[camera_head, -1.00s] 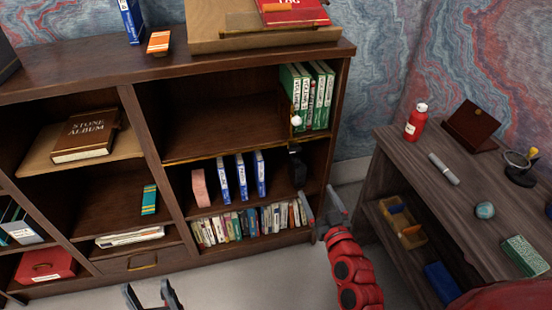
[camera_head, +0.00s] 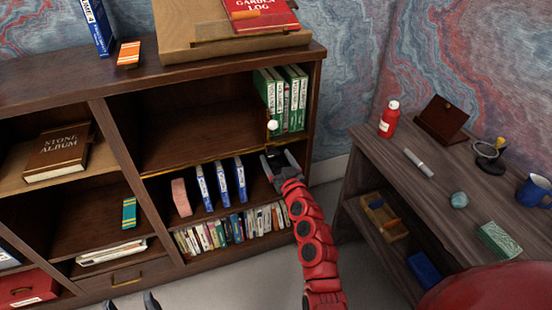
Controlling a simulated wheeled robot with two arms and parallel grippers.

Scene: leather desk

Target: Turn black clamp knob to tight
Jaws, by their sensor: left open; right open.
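The black clamp knob (camera_head: 273,153) is a small dark shape at the right front of the bookshelf, just below the middle shelf edge. My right gripper (camera_head: 278,157) is open there, its fingers on either side of the dark shape. The fingers partly cover it, and I cannot tell whether they touch it. A small white ball (camera_head: 272,125) shows just above. The knob's turn position is too small to read. My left gripper (camera_head: 134,303) is open and empty at the bottom edge, in front of the lower shelves.
Green-white books (camera_head: 284,100) stand behind the white ball. Blue books (camera_head: 221,184) and a row of small books (camera_head: 230,228) fill the lower right shelves. A side desk (camera_head: 405,180) with a red bottle (camera_head: 389,119) stands at the right.

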